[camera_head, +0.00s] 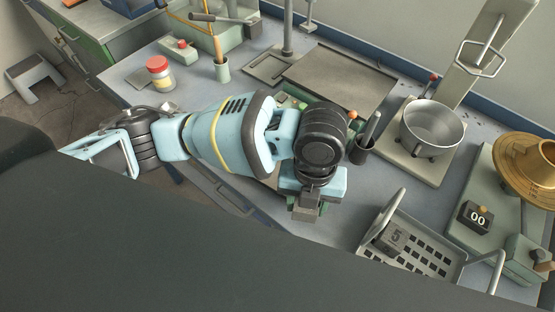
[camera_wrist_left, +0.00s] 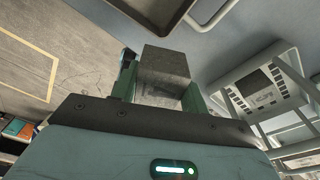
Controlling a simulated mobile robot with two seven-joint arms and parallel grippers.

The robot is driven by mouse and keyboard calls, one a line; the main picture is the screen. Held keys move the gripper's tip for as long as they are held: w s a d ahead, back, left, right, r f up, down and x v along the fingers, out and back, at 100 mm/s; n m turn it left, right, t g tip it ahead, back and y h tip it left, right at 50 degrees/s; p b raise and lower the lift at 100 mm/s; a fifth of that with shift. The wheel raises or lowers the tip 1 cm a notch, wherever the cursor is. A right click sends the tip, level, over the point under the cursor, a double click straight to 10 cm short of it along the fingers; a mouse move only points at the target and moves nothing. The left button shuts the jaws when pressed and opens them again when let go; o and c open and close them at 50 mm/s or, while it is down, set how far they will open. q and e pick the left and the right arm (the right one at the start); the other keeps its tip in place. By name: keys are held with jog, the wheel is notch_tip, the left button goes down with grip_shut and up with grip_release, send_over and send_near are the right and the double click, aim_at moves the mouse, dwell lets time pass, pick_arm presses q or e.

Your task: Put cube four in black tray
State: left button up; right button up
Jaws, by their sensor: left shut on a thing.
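My left gripper (camera_head: 306,208) is shut on a grey cube, whose dark end shows below the fingers in the head view. In the left wrist view the grey cube (camera_wrist_left: 164,72) sits between the two green fingers of the gripper (camera_wrist_left: 160,92). No number is readable on it. A dark-rimmed tray (camera_wrist_left: 178,22) shows in part at the top edge of the left wrist view, apart from the cube. In the head view I cannot clearly pick out this tray; my left arm covers part of the bench. My right gripper is not in view.
A grey slotted basket (camera_head: 440,262) holds a cube marked 5 (camera_head: 396,237), right of my left gripper. A flat grey plate (camera_head: 340,78) lies behind.

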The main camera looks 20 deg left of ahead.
pick_arm(q)
jog(key=w+a, duration=0.3)
jog(key=w+a+f, duration=0.1)
jog(key=w+a, duration=0.2)
jog(key=w, duration=0.1)
jog(key=w+a, duration=0.3)
jog(key=w, duration=0.1)
jog(key=shift+a+f, duration=0.1)
jog(key=shift+f, duration=0.05)
jog(key=shift+w, duration=0.15)
jog(key=shift+w+a, duration=0.25)
jog(key=shift+a, duration=0.05)
jog(key=shift+w+a+f, duration=0.1)
jog(key=shift+w+f, duration=0.05)
jog(key=shift+f, duration=1.6)
jog(key=shift+f, duration=0.2)
jog(key=o, duration=1.2)
jog(key=shift+c, duration=0.2)
